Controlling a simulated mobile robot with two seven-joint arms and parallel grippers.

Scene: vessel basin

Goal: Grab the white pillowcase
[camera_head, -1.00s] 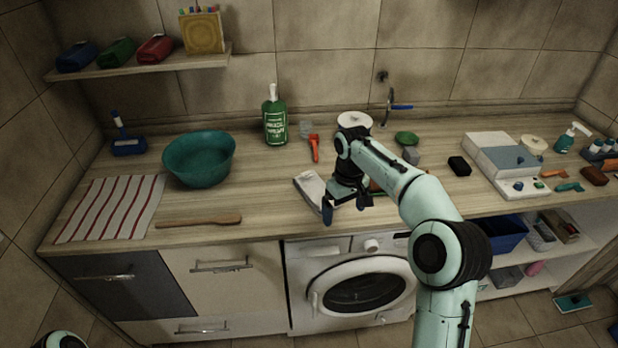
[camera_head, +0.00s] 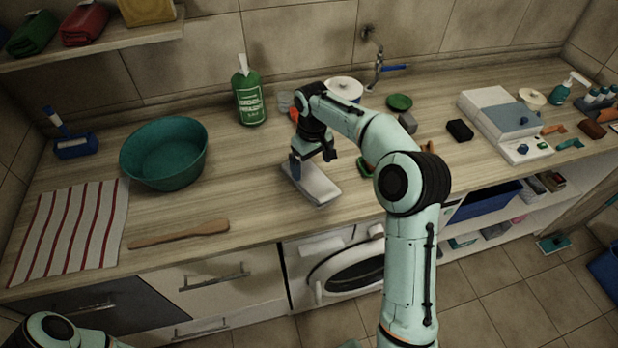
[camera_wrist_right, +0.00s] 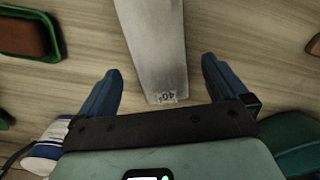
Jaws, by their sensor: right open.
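The white pillowcase (camera_head: 318,190) lies folded flat, a long narrow shape, near the counter's front edge above the washing machine. In the right wrist view the pillowcase (camera_wrist_right: 155,45) shows greyish white, with a small label at its near end. My right gripper (camera_head: 312,160) is over the pillowcase, fingers apart. In the right wrist view my right gripper (camera_wrist_right: 162,72) is open, with the label end of the pillowcase between the two blue fingers but gripped by neither. Part of the pillowcase is hidden behind the gripper in the head view. My left gripper is not in view; only part of my left arm shows at bottom left.
A teal basin (camera_head: 165,155), a wooden paddle (camera_head: 180,234) and a striped towel (camera_head: 70,228) lie to the left. A green bottle (camera_head: 248,95) stands behind. The counter between paddle and pillowcase is clear.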

